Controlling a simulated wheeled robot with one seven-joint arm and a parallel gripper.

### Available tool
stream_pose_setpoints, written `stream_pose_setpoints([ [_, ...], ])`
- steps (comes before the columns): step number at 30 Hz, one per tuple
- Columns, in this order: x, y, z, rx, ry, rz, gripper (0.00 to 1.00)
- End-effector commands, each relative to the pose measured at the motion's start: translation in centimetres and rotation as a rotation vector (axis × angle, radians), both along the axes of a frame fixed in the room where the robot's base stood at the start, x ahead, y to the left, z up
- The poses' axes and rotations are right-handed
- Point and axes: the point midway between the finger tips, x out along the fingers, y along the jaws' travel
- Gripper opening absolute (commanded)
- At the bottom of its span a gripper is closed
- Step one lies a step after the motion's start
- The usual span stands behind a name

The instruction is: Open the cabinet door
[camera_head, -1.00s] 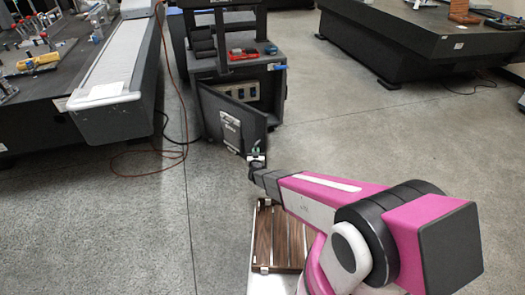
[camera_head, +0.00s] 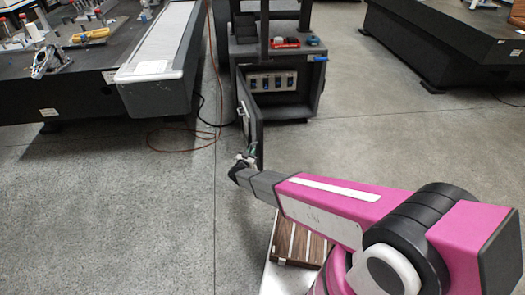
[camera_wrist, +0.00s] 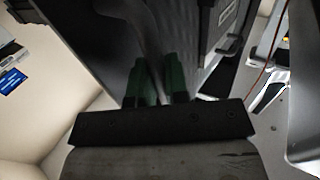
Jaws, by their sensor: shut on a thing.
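The dark grey cabinet (camera_head: 308,92) stands at the top middle of the head view. Its door (camera_head: 252,110) is swung wide open on the left side and shows nearly edge-on. Inside, a pale panel (camera_head: 272,82) with several dark blue parts is visible. My gripper (camera_head: 248,155) is at the door's near free edge. In the wrist view, its green fingers (camera_wrist: 162,82) are close together at the dark door panel (camera_wrist: 200,50), shut on the door's handle, which is mostly hidden between them.
A granite table with a light rail (camera_head: 160,55) is on the left. An orange cable (camera_head: 180,140) lies on the floor beside it. Another dark table (camera_head: 440,45) is at upper right. A slatted wooden thing (camera_head: 298,243) is near my arm. The floor right of the cabinet is clear.

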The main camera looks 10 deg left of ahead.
Motion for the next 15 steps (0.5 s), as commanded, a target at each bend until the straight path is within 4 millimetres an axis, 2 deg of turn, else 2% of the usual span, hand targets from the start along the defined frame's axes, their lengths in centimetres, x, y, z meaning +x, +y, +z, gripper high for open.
stream_pose_setpoints([
  [1,-0.2,1.6,0.0,-0.005,-0.004,-0.012,0.0],
  [15,-3.4,11.8,-0.1,-0.005,-0.004,-0.215,0.0],
])
